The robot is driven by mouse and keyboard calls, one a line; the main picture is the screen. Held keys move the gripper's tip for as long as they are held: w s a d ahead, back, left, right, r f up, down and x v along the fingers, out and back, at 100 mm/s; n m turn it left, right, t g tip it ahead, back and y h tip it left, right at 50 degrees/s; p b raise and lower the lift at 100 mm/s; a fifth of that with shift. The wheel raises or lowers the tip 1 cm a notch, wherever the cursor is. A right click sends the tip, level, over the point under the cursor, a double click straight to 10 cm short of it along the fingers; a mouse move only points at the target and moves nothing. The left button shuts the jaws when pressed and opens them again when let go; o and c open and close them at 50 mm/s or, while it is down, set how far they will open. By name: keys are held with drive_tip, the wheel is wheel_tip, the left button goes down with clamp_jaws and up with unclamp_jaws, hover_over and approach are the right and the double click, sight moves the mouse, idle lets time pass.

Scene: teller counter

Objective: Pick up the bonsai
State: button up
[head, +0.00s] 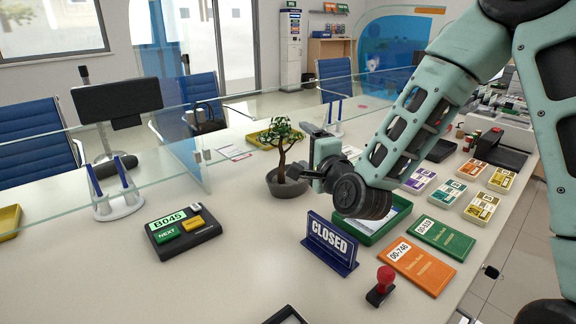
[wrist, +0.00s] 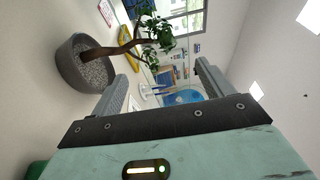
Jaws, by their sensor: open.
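The bonsai (head: 284,143) has a brown curved trunk, green leaves and a round dark grey pot (head: 288,184), and it stands upright on the counter. My gripper (head: 305,171) is beside it on the right, close to the trunk just above the pot. In the wrist view the bonsai's trunk (wrist: 123,47) and pot (wrist: 72,66) appear sideways at upper left. The two fingers (wrist: 163,80) are spread apart with nothing between them. The trunk lies near the left finger, beyond its tip; I cannot tell if they touch.
A green tray (head: 372,232) sits under my wrist. A CLOSED sign (head: 330,243), a B045 ticket device (head: 182,230) and a red-handled stamp (head: 381,286) stand nearer. A yellow tray (head: 262,138) lies behind the bonsai, and a glass partition (head: 185,158) is at left.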

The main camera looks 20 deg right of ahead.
sight(293, 137)
drive_tip(key=w, duration=0.5)
drive_tip(key=shift+w+a+f, duration=0.1)
drive_tip(key=shift+w+a, duration=0.05)
drive_tip(key=shift+a, duration=0.05)
drive_tip(key=shift+w+a+p, duration=0.2)
drive_tip(key=shift+w+p, duration=0.4)
drive_tip(key=shift+w, duration=2.15)
drive_tip(key=shift+r, duration=0.2)
clamp_jaws()
